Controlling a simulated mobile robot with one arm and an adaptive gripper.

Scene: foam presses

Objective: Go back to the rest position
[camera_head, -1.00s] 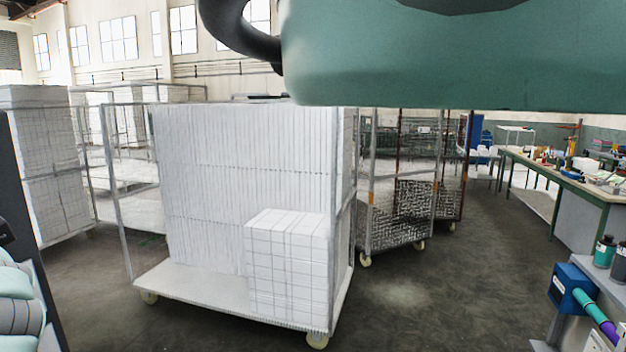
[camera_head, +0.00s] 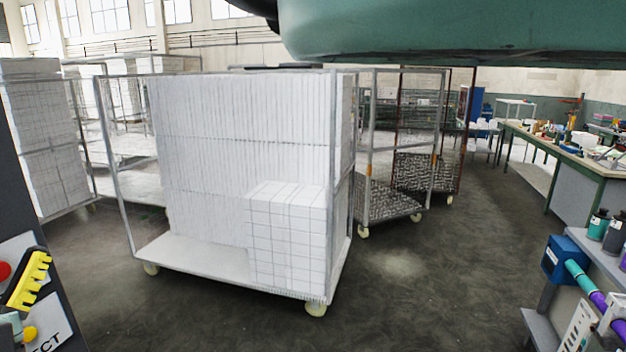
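My gripper is not visible in the head view. A large teal part of my own arm hangs across the top right of the picture, with a dark piece at its left end. Below it stands a wheeled cart (camera_head: 196,257) with a metal frame. White foam blocks (camera_head: 240,135) are stacked tall on it, and a smaller white stack (camera_head: 288,235) sits at its front right corner. Whether anything is held cannot be seen.
Wire-mesh carts (camera_head: 388,204) stand behind to the right. A green-edged workbench (camera_head: 545,150) with tools is at the right. A blue device with a teal and purple tube (camera_head: 560,258) is at lower right. A panel with a yellow part (camera_head: 28,280) is at lower left. Floor between is clear.

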